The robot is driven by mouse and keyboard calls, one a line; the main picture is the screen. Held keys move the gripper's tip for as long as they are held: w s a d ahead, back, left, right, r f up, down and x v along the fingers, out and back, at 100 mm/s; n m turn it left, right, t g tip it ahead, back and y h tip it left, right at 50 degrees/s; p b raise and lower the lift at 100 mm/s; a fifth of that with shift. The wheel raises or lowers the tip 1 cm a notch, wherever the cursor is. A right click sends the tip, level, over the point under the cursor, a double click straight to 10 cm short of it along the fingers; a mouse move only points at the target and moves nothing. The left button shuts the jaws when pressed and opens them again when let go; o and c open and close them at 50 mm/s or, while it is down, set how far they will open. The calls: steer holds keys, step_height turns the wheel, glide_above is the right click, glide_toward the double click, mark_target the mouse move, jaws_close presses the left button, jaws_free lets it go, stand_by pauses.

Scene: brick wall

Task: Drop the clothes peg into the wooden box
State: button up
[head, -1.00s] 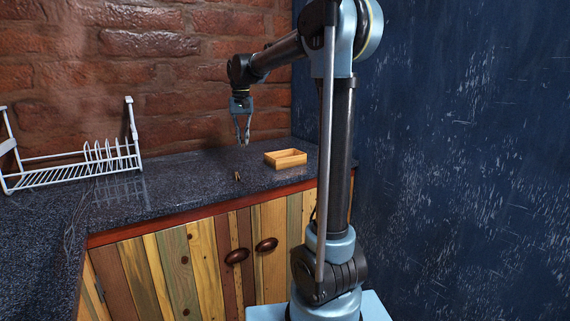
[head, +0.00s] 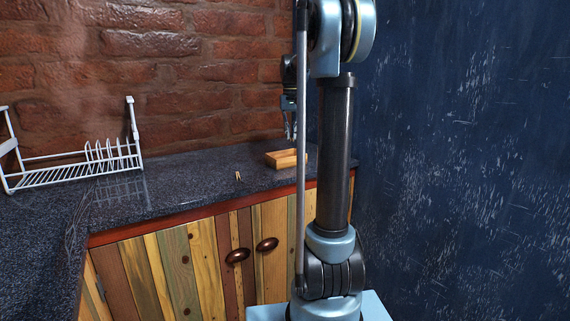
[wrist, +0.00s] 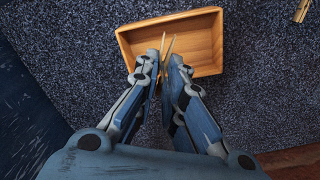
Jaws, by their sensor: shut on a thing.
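The wooden box (head: 284,160) is a shallow, open tan tray on the counter, partly hidden behind my arm in the head view. It also shows in the wrist view (wrist: 211,69), with its floor empty where I can see it. My gripper (head: 291,134) is above the box, with its fingertips over the box's near left part in the wrist view (wrist: 167,62). It is shut on the clothes peg (wrist: 171,43), seen as two thin tan strips spreading from between the fingertips. The peg is too small to make out in the head view.
Another small tan, peg-like thing (head: 237,175) lies on the dark counter left of the box; it shows at the wrist view's top right (wrist: 302,10). A white dish rack (head: 75,165) stands at the left. A blue wall (head: 460,150) is at the right.

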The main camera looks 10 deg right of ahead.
steer(key=shift+a+f, duration=0.1)
steer(key=shift+f, duration=2.65)
steer(key=o, duration=0.8)
steer(key=shift+c, duration=0.2)
step_height(320, 180, up, 12)
steer(key=shift+f, duration=0.1)
